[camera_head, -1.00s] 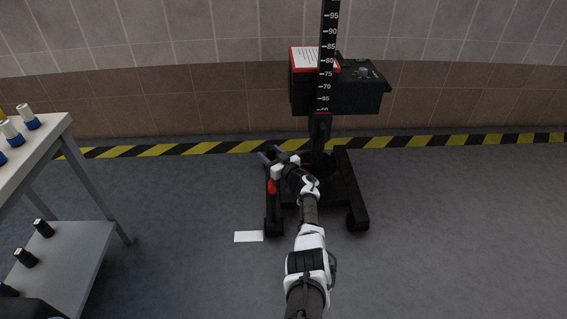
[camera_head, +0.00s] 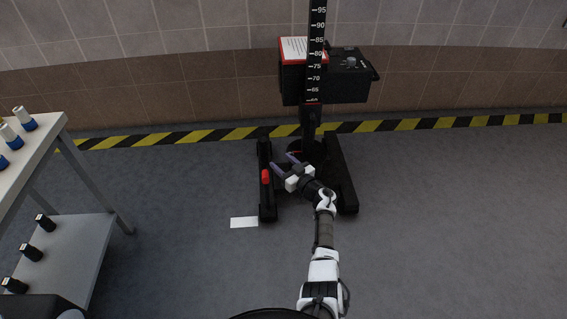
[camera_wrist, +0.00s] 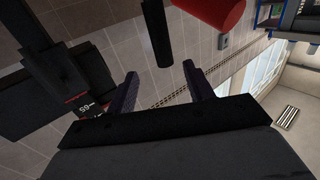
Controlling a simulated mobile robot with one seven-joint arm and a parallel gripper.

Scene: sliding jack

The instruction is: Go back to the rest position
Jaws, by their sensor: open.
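The black sliding jack (camera_head: 344,190) stands on the floor by the back wall, with a ruled upright post (camera_head: 314,75) and a black box on it. A red part (camera_head: 266,177) sits on its left leg; a large red cylinder (camera_wrist: 213,12) shows at the top of the wrist view. My gripper (camera_head: 282,160) is open and empty, between the jack's two legs and to the right of the red part. Its two fingers (camera_wrist: 160,82) stand apart with nothing between them in the wrist view.
A grey shelf table (camera_head: 62,232) with several bottle-like items stands at the left. A white card (camera_head: 244,222) lies on the floor by the left leg. A yellow and black stripe (camera_head: 233,133) runs along the wall base. The floor at the right is clear.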

